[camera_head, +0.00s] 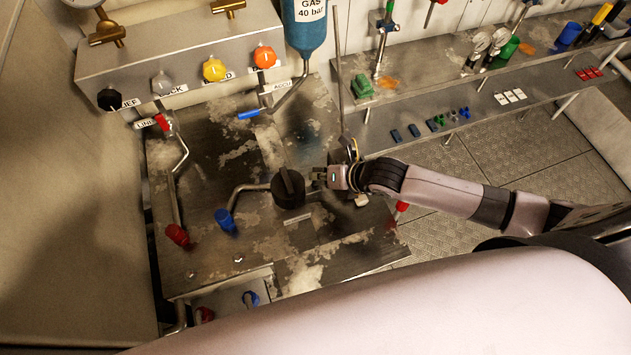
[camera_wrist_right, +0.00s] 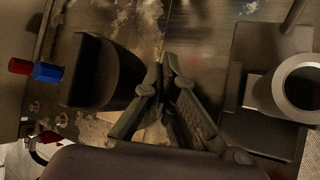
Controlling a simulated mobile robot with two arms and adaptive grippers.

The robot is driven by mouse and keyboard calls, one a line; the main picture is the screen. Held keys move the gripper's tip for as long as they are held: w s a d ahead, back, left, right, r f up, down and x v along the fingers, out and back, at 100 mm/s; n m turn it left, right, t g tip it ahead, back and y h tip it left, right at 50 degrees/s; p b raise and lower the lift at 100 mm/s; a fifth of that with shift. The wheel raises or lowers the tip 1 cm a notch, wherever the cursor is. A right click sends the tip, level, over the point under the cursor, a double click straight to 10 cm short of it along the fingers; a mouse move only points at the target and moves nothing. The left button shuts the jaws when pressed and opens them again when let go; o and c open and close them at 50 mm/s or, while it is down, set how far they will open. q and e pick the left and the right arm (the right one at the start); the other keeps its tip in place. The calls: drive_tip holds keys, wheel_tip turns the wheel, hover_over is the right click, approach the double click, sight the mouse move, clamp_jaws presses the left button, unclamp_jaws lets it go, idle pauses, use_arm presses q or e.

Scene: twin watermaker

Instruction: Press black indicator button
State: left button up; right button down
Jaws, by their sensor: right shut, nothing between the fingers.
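My right gripper (camera_head: 319,178) is shut and empty, just to the right of a large black rotary knob (camera_head: 288,188) on the metal panel. In the right wrist view the closed fingers (camera_wrist_right: 168,62) point at the panel, and the dark knob (camera_wrist_right: 95,72) stands to their left with a gap. My left gripper is not in view.
The worn metal panel (camera_head: 240,262) carries pipes, a red valve handle (camera_head: 178,235) and a blue one (camera_head: 225,220). Grey, yellow (camera_head: 214,69) and orange (camera_head: 264,56) knobs line the box. A shelf at right holds small coloured switches (camera_head: 586,74). A blue gas cylinder (camera_head: 305,35) hangs above.

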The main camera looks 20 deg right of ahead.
drive_tip(key=shift+r+p, duration=0.5)
drive_tip(key=shift+r, duration=0.2)
wheel_tip(320, 180, up, 5)
drive_tip(key=p, duration=0.5)
idle(0.6)
